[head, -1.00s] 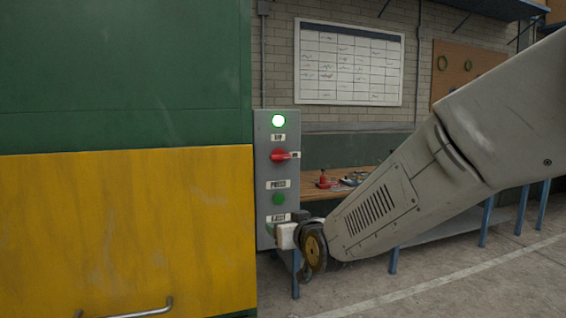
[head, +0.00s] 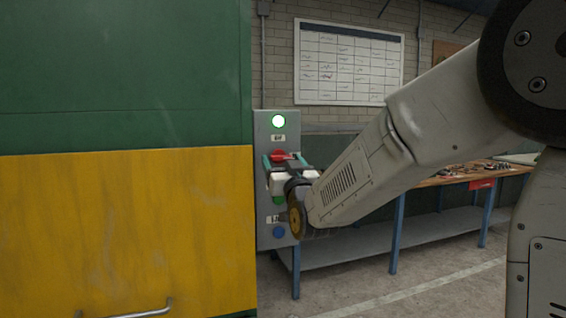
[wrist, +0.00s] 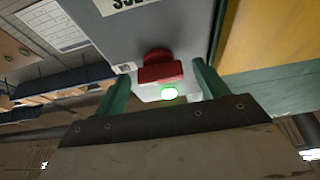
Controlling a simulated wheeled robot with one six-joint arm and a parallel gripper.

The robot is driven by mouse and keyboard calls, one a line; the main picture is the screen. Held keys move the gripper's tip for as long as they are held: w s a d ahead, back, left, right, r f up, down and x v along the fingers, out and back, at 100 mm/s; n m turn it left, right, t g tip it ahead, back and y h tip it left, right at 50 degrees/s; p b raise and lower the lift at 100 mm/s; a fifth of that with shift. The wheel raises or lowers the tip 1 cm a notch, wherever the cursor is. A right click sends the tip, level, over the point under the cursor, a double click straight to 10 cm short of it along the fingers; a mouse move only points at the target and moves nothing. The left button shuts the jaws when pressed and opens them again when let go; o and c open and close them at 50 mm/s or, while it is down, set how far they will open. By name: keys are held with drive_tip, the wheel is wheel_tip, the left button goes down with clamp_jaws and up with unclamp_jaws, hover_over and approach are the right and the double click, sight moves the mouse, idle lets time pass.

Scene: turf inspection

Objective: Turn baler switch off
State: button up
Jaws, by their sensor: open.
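The grey control panel (head: 264,130) is fixed beside the green and yellow machine. Its red rotary switch (head: 279,154) is partly hidden behind my gripper in the head view. My gripper (head: 282,161) is open, in front of the panel at the switch's height. In the wrist view the red switch (wrist: 160,67) lies between and beyond the two green fingers of my gripper (wrist: 160,88), with space on both sides. I cannot tell how near the fingertips are to the panel.
A green button (head: 279,199) and a blue button (head: 279,231) sit below the switch. The machine (head: 125,225) stands close on the left. A workbench (head: 430,181) with tools runs behind my arm on the right. A whiteboard (head: 349,62) hangs on the brick wall.

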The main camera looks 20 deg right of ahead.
drive_tip(key=shift+w+r, duration=0.1)
drive_tip(key=shift+w, duration=0.15)
drive_tip(key=shift+c, duration=0.3)
drive_tip(key=c, duration=0.9)
